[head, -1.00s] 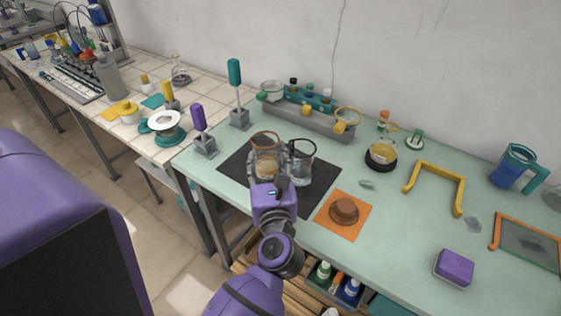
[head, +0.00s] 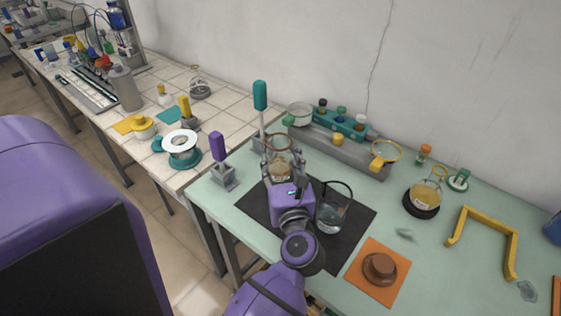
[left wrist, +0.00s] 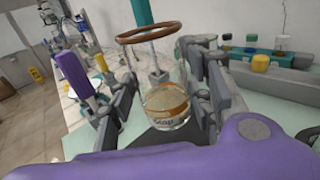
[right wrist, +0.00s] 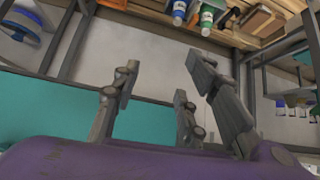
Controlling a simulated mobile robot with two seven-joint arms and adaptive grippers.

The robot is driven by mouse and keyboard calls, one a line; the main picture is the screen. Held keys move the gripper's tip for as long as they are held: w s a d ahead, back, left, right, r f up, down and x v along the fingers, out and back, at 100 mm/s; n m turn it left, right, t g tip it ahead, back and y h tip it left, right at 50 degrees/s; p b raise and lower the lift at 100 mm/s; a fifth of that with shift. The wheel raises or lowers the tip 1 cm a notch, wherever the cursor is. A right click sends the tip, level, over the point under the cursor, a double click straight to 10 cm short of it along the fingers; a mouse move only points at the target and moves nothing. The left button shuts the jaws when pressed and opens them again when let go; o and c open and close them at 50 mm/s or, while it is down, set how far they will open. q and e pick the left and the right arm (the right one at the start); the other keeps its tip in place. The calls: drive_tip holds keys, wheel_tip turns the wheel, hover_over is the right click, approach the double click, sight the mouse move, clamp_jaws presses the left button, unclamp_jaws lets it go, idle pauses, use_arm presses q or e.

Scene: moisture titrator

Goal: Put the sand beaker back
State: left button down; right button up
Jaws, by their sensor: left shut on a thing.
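The sand beaker (head: 281,168) is a clear glass with a brown rim and tan sand low inside. It stands upright over the back left part of the black mat (head: 355,226); I cannot tell whether its base touches anything. In the left wrist view the beaker (left wrist: 166,100) shows a label and sits between the fingers. My left gripper (head: 284,172) is shut on it. A second beaker (head: 333,212) with a black rim stands on the mat to its right. My right gripper (right wrist: 160,85) is open and empty, low in front of shelving.
A purple-handled tool in a grey stand (head: 221,172) and a teal-handled one (head: 260,98) are left of and behind the beaker. A grey rack (head: 335,143) with coloured caps is behind. A brown lid-like piece (head: 380,268) lies on an orange mat. A flask (head: 424,196) stands right.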

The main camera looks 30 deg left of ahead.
sight(281, 181)
use_arm(q)
drive_tip(key=shift+s+d+r, duration=0.1)
use_arm(e)
drive_tip(key=shift+s+d+f, duration=0.1)
drive_tip(key=shift+s+d, duration=0.15)
drive_tip(key=shift+s, duration=0.05)
use_arm(q)
drive_tip(key=shift+f, duration=0.5)
drive_tip(key=shift+f+b, duration=0.7)
drive_tip(key=shift+f, duration=0.05)
wheel_tip(281, 181, down, 2)
drive_tip(key=shift+f+b, duration=0.25)
drive_tip(key=shift+b, duration=0.65)
drive_tip(key=shift+f, duration=0.3)
drive_tip(key=shift+f+b, duration=0.15)
drive_tip(key=shift+b, duration=0.3)
use_arm(e)
drive_tip(key=f, duration=0.4)
drive_tip(key=shift+s+a, duration=0.15)
drive_tip(key=shift+s, duration=0.2)
drive_tip(key=shift+s+f+g, duration=0.1)
drive_tip(key=shift+s+g, duration=0.2)
drive_tip(key=shift+s, duration=0.05)
use_arm(q)
drive_tip(key=shift+f+b, duration=0.5)
drive_tip(key=shift+f, duration=0.15)
use_arm(e)
drive_tip(key=shift+s+f, duration=0.4)
drive_tip(key=shift+f, duration=0.3)
